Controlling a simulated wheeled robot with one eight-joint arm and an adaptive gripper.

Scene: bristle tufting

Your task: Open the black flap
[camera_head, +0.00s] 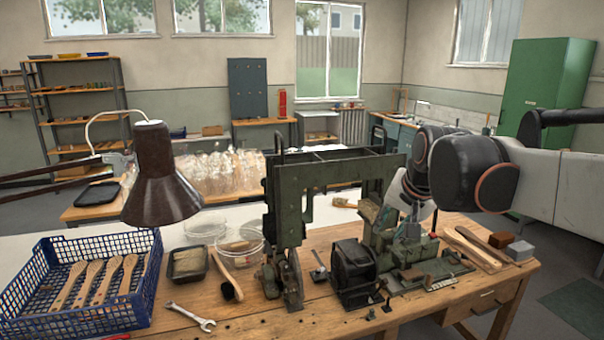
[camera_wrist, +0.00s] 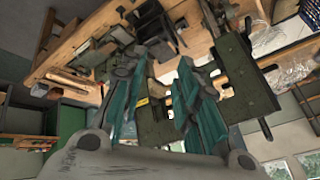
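The green tufting machine (camera_head: 290,200) stands on the wooden workbench. A black box-like part (camera_head: 352,270) sits low at its front; I cannot tell for certain whether this is the black flap. My gripper (camera_head: 410,228) is at the right side of the machine, above its green lower bed, partly hidden by my arm and machine parts. In the wrist view my gripper (camera_wrist: 161,68) has its teal fingers spread apart, with nothing clearly held. Green machine parts (camera_wrist: 152,122) show between and behind the fingers. Whether the fingers touch the machine cannot be told.
A blue basket (camera_head: 150,285) with wooden brush handles stands at the bench's left. A dark tray (camera_head: 188,278), clear tubs, a brush (camera_head: 227,280) and a wrench (camera_head: 190,316) lie beside it. A brown lamp (camera_head: 160,175) overhangs the left. Wooden pieces (camera_head: 472,250) lie at the right.

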